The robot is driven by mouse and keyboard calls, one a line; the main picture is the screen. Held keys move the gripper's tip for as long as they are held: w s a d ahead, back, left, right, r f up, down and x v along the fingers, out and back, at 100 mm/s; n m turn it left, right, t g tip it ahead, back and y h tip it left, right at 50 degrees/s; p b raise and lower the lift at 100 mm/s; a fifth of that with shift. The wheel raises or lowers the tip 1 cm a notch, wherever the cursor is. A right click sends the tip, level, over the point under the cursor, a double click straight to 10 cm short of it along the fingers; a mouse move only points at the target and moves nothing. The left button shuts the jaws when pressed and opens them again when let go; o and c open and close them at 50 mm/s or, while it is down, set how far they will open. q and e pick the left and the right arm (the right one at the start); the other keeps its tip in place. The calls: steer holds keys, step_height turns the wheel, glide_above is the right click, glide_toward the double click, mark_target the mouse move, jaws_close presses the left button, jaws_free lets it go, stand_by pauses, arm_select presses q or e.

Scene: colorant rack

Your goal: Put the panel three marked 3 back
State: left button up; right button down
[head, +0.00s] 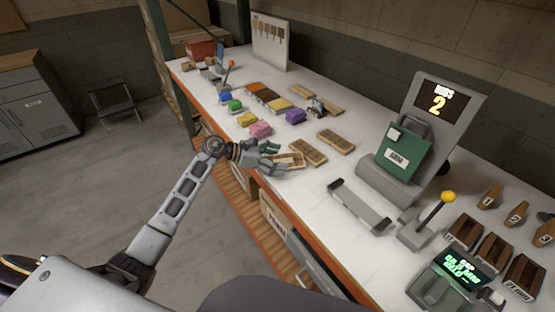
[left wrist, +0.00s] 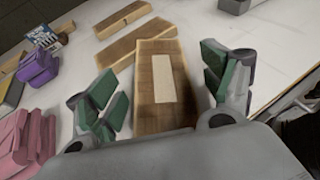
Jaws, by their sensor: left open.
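Several wooden panels lie flat on the white bench. The nearest panel (head: 292,160) lies close to the bench's front edge; in the left wrist view this panel (left wrist: 148,112) has a pale blank-looking strip. My left gripper (head: 272,156) is open at this panel, its green-padded fingers on either side of it in the left wrist view (left wrist: 156,85). A second panel (head: 308,151) and a third panel (head: 336,141) lie to the right. I cannot read a 3 on any of these panels. My right gripper is out of view.
Pink (head: 260,129) and purple (head: 295,117) blocks lie behind the gripper. A grey rail-like stand (head: 360,207) is to the right, before a machine with a screen reading 2 (head: 437,104). Small numbered wooden pieces (head: 516,212) and dark-topped boxes (head: 494,252) stand far right.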

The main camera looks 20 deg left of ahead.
arm_select(q)
steer(key=shift+r+p, duration=0.4)
steer(key=shift+v, duration=0.8)
steer(key=v, duration=0.1)
steer(key=b+v, duration=0.1)
steer(key=shift+s+a+f, duration=0.1)
steer(key=shift+a, duration=0.2)
steer(key=shift+s+a+r, duration=0.2)
steer(key=shift+a, duration=0.1)
steer(key=b+v, duration=0.1)
steer(key=v, duration=0.6)
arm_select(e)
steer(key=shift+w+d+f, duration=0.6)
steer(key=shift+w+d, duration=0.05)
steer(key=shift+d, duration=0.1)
